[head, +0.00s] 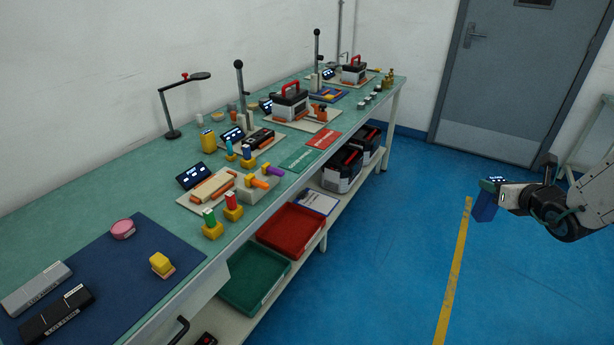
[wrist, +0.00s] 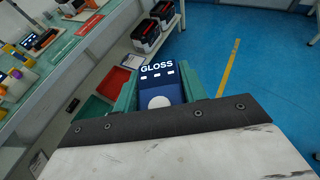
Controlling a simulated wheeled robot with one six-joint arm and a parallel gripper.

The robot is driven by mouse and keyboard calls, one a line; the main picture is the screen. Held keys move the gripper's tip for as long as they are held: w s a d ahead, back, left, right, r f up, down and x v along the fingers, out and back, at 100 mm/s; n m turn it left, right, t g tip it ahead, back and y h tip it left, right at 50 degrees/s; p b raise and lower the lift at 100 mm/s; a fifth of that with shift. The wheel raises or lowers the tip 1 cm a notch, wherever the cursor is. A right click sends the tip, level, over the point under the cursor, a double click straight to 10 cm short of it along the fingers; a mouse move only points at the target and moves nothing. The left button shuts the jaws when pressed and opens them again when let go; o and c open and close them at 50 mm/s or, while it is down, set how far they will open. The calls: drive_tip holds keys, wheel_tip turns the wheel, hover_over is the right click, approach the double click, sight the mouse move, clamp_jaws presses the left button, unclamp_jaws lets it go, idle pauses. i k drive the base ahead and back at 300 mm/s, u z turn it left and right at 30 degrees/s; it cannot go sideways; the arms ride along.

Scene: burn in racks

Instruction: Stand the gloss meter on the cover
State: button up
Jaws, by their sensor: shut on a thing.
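The gloss meter (wrist: 168,88) is a dark blue block with a white GLOSS label and a white round spot. My gripper (wrist: 160,98) is shut on it, with a green finger on each side. In the head view the blue gloss meter (head: 485,207) hangs below my gripper (head: 492,186), over the blue floor, well right of the bench. I cannot tell for sure which thing is the cover. A pale block on a beige board (head: 184,203) and black boxes with red handles (head: 290,103) stand on the bench.
The long green bench (head: 85,190) runs along the wall. A dark blue mat (head: 130,270) bears grey and black cases (head: 38,287). A red tray (head: 290,228) and a green tray (head: 250,275) sit on the lower shelf. The floor between bench and gripper is clear.

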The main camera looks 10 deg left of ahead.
sight(212, 183)
drive_tip(key=u, duration=1.8)
drive_tip(key=i, duration=1)
drive_tip(key=z, duration=0.05)
